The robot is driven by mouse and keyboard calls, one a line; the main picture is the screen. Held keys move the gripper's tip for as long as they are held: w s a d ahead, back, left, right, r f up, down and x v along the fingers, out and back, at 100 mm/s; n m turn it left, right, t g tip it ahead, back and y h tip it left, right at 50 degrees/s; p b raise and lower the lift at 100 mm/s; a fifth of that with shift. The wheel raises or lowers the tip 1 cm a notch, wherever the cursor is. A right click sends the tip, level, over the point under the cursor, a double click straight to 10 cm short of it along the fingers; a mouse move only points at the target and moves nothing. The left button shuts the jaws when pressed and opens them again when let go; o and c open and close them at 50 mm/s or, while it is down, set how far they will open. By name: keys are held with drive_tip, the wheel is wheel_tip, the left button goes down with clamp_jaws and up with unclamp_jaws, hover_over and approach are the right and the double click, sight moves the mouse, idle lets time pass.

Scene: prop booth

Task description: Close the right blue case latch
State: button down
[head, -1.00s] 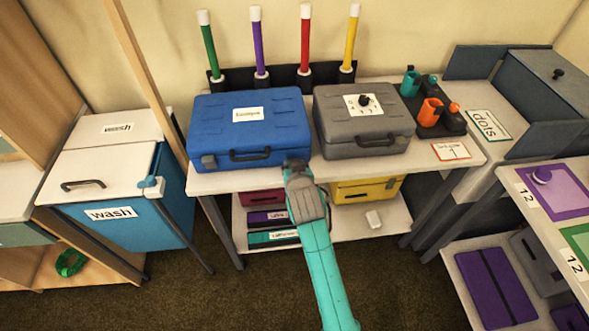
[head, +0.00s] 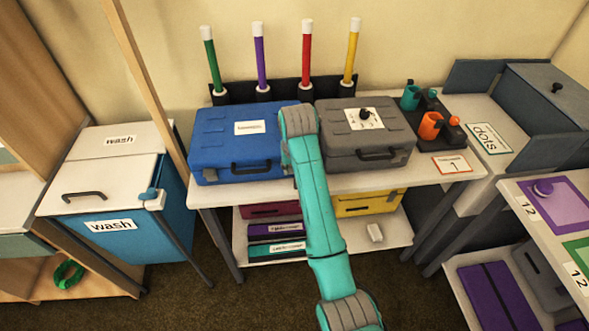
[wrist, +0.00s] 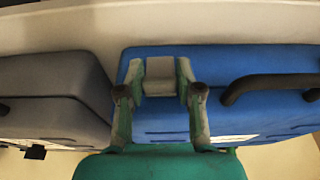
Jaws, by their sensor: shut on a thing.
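The blue case (head: 220,145) lies closed on the white table. It also fills the right of the wrist view (wrist: 225,80), with its dark handle (wrist: 262,84). The right latch (wrist: 160,72), a light grey block, shows at the case's front edge. My gripper (wrist: 160,92) has a finger on each side of this latch and is shut on it. In the head view my teal arm hides the gripper, the latch and the case's right front corner. I cannot tell from these frames if the latch is fully down.
A grey case (head: 365,145) stands close beside the blue case on the right. Orange and teal cups (head: 430,125) stand in a dark holder at the table's right. Upright coloured rods (head: 307,55) stand behind the cases. A lower shelf (head: 350,235) holds smaller cases.

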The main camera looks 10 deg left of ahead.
drive_tip(key=shift+w+g, duration=0.15)
drive_tip(key=shift+g, duration=0.15)
drive_tip(key=c, duration=0.8)
unclamp_jaws()
drive_tip(key=shift+o, duration=0.2)
drive_tip(key=shift+s+d+f+t+y, duration=0.1)
drive_tip(key=shift+s+f+t+y, duration=0.2)
drive_tip(key=shift+t, duration=0.45)
drive_tip(key=shift+s+d+f+t, duration=0.1)
drive_tip(key=shift+s+t, duration=0.3)
drive_tip(key=shift+t, duration=0.35)
drive_tip(key=t, duration=0.2)
drive_tip(key=s+f+t+y, duration=0.1)
drive_tip(key=shift+s+d+f+t, duration=0.1)
drive_tip(key=shift+d+f+t, duration=0.05)
drive_tip(key=shift+t, duration=0.25)
drive_tip(key=shift+s+d+f+t+y, duration=0.15)
drive_tip(key=shift+f+t+y, duration=0.2)
drive_tip(key=shift+t, duration=0.6)
drive_tip(key=shift+s+a+f+t+y, duration=0.2)
drive_tip(key=shift+f+t, duration=0.25)
drive_tip(key=shift+t, duration=0.5)
drive_tip(key=shift+f+t+y, duration=0.3)
drive_tip(key=shift+f+t, duration=0.05)
drive_tip(key=shift+t, duration=0.55)
drive_tip(key=shift+f+t+y, duration=0.25)
drive_tip(key=shift+f+t, duration=0.1)
drive_tip(key=shift+t, duration=0.55)
